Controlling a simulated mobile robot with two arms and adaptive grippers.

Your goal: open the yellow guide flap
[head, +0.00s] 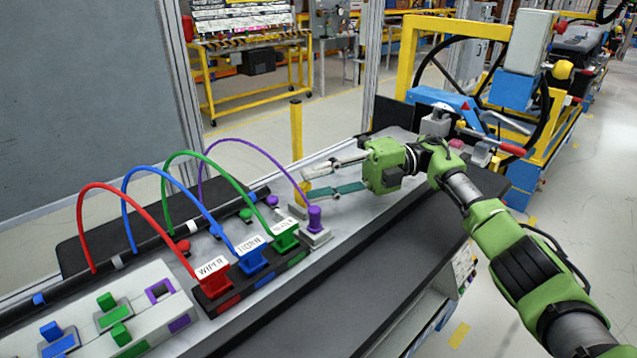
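A small yellow piece (304,187), which looks like the yellow guide flap, stands at the far side of the bench beside the purple plug. My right gripper (319,183) reaches in from the right, low over the bench, fingers pointing left. Its pale upper finger and teal lower finger are spread apart, with the tips right by the yellow piece. I cannot tell whether a fingertip touches it. The fingers partly cover the piece, and its open or closed state is unclear. My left gripper is not in view.
Red, blue, green and purple cables arch from a black bar (120,257) to plugs on the bench. The purple plug (315,218) stands just in front of the yellow piece. A white module (150,310) with coloured connectors lies at the lower left. The black front ledge (345,285) is clear.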

